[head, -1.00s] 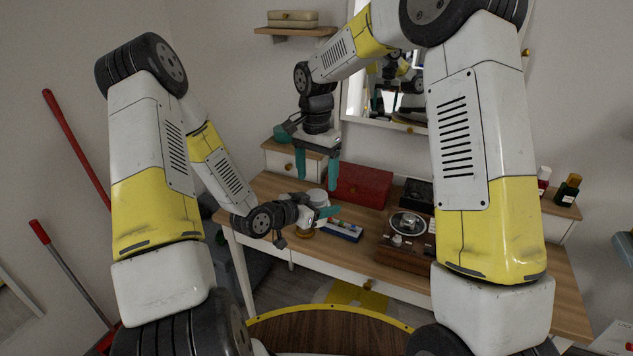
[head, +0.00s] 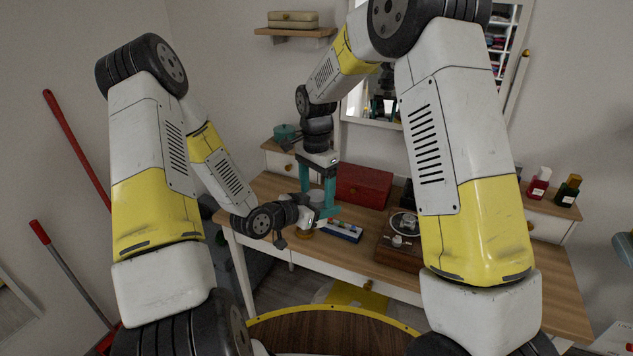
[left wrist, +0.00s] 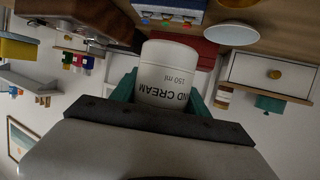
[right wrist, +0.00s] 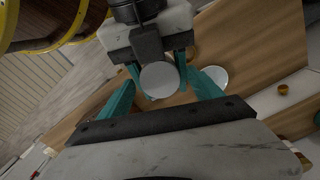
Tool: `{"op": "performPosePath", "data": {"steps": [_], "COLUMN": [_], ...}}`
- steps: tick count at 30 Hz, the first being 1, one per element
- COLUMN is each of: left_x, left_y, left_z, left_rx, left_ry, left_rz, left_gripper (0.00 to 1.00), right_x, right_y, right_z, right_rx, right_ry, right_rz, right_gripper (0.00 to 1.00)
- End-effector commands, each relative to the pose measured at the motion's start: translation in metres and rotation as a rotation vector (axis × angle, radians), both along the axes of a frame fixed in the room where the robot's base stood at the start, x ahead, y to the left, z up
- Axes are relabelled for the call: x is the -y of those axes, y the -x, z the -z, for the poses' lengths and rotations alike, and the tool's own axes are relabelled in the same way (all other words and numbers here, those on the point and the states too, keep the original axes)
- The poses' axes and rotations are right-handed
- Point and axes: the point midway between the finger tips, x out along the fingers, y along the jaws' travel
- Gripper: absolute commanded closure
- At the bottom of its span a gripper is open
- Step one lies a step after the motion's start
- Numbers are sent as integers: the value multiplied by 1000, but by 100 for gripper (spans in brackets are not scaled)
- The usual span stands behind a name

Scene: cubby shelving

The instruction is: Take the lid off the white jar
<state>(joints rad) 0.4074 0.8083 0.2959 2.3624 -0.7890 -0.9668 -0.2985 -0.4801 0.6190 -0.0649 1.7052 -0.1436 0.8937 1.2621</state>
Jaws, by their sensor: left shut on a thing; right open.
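The white jar, labelled hand cream, sits between the fingers of my left gripper in the left wrist view (left wrist: 165,75), its label text upside down there. My left gripper (left wrist: 163,92) is shut on it. In the right wrist view the white lid (right wrist: 159,79) shows as a round disc between the left gripper's teal fingers. My right gripper (right wrist: 162,90) is open, its fingers pointing down on either side of the jar from above. In the head view my right gripper (head: 318,195) largely covers the jar, and I cannot tell whether its fingers touch the lid.
A second pale round disc (right wrist: 214,77) lies on the wooden desk beside the jar. A teal pot (head: 286,132) sits on the small drawer unit behind.

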Motion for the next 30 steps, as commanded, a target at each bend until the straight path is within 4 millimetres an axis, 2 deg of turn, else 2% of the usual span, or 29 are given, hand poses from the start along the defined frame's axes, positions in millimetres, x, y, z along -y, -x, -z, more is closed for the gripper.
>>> {"op": "performPosePath", "data": {"steps": [8,18,19,30], "left_x": [0,0,1,1], "left_y": [0,0,0,0], "left_z": [-1,-1,-1,-1], "left_rx": [1,2,2,1], "left_ry": [0,1,1,0], "left_rz": [0,1,1,2], "left_gripper": [100,100,100,100], "right_x": [0,0,0,0], "right_y": [0,0,0,-1], "right_z": [2,2,2,1], "right_rx": [0,1,1,1], "right_ry": [0,-1,-1,-1], "right_rz": [0,-1,-1,-286], "right_gripper": [26,90,94,94]}}
